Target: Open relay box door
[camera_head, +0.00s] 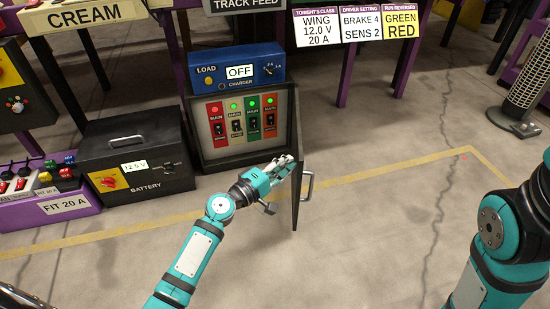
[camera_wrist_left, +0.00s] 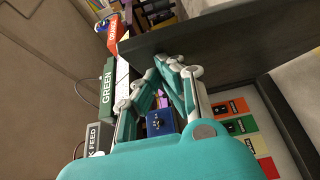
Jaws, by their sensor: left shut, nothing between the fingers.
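The relay box (camera_head: 236,162) stands on the floor below the blue charger. Its dark door (camera_head: 296,200) stands open, swung out from the right side and seen nearly edge-on. The door's metal handle (camera_head: 308,186) is on the outer, right face. Inside are coloured panels with switches and small lights. My left gripper (camera_head: 286,162) is shut and empty, in front of the box, with its fingers close to the door's inner face; contact cannot be told. In the left wrist view the closed fingers (camera_wrist_left: 170,68) are beside the dark door (camera_wrist_left: 225,42). My right gripper is out of view.
The blue charger (camera_head: 228,65) rests on top of the box. A black battery (camera_head: 140,165) and a purple unit (camera_head: 62,207) stand to the left. Purple table legs (camera_head: 346,75) are behind. The floor right of the door is clear. My right arm is at the right edge.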

